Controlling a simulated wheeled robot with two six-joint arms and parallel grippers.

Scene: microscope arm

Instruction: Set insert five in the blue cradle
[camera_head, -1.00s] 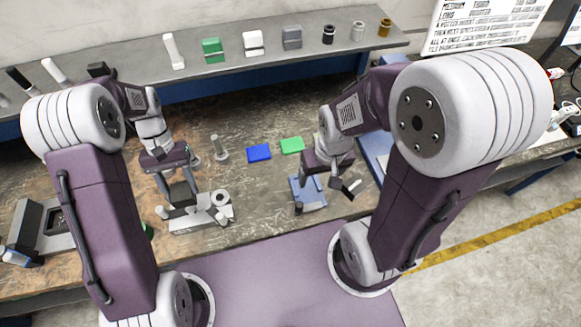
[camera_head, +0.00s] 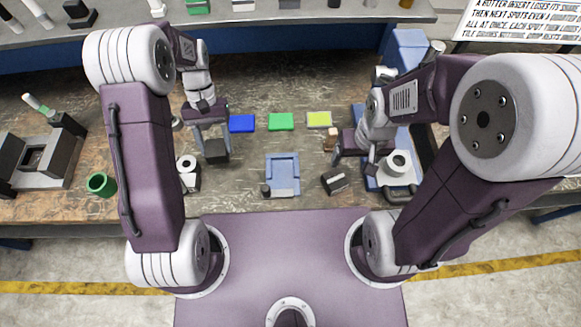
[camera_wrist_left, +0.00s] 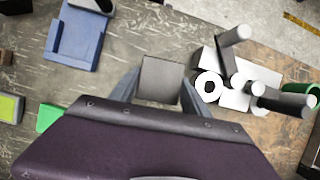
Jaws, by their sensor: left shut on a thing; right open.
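My left gripper (camera_head: 213,154) is shut on a dark grey block (camera_head: 216,149), held over the bench left of the cradle. In the left wrist view the block (camera_wrist_left: 160,80) sits between both fingers; no number on it is readable, so I cannot tell whether it is insert five. The pale blue cradle (camera_head: 283,176) lies at the front middle of the bench and looks empty. It also shows in the left wrist view (camera_wrist_left: 78,38), apart from the block. My right gripper (camera_head: 354,160) is open, right of the cradle.
Blue (camera_head: 241,123), green (camera_head: 281,121) and yellow (camera_head: 319,120) tiles lie behind the cradle. A small dark-and-white block (camera_head: 336,180) lies right of it. A white stand (camera_wrist_left: 235,75) is near the held block. A green cup (camera_head: 102,184) stands at left.

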